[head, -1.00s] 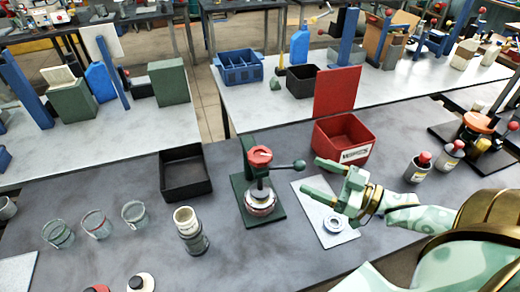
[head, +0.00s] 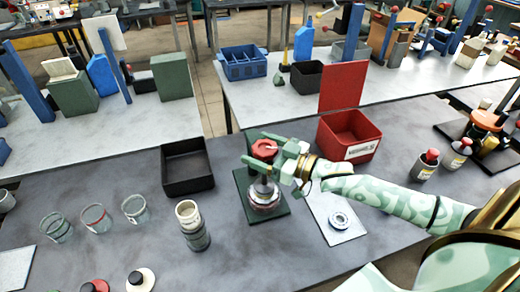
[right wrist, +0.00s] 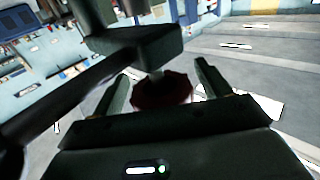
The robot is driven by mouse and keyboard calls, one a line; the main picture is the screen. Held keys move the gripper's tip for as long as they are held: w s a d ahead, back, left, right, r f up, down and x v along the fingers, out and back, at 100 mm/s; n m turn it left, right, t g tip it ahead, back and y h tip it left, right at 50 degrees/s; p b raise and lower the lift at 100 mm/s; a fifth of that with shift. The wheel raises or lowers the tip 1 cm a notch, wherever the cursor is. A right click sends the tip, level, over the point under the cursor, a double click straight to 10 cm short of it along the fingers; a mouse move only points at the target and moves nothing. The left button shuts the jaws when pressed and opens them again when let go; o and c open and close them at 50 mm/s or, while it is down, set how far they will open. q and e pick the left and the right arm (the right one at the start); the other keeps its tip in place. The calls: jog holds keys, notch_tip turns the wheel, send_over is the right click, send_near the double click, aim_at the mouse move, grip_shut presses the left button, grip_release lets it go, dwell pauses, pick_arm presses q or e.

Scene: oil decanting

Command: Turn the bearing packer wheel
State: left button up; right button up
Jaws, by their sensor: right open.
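The bearing packer stands on a green base plate (head: 245,208) in the middle of the near table. Its red wheel (head: 264,150) sits on top, above a round silver and dark red pot (head: 264,195). My right gripper (head: 248,147) reaches in from the right at wheel height, its open fingers on either side of the wheel and partly covering it. In the right wrist view the dark red wheel (right wrist: 162,90) lies between the two spread fingers (right wrist: 165,83). I cannot tell whether either finger touches it. My left gripper is out of view.
A bearing ring (head: 339,219) lies on a pale sheet (head: 345,236) right of the packer. A red open box (head: 348,140) stands behind. A black tray (head: 187,168) and a grey cylinder (head: 194,230) are to the left. The table's front middle is clear.

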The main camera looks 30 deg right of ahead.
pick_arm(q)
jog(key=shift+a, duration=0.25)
pick_arm(e)
jog(key=shift+w+a, duration=0.2)
jog(key=c, duration=1)
dwell(0.3)
jog(key=o, duration=1)
pick_arm(q)
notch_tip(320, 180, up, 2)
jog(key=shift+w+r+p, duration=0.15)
jog(key=shift+p, duration=1.05)
pick_arm(e)
jog(key=v, duration=1.6)
jog(key=shift+s, duration=0.15)
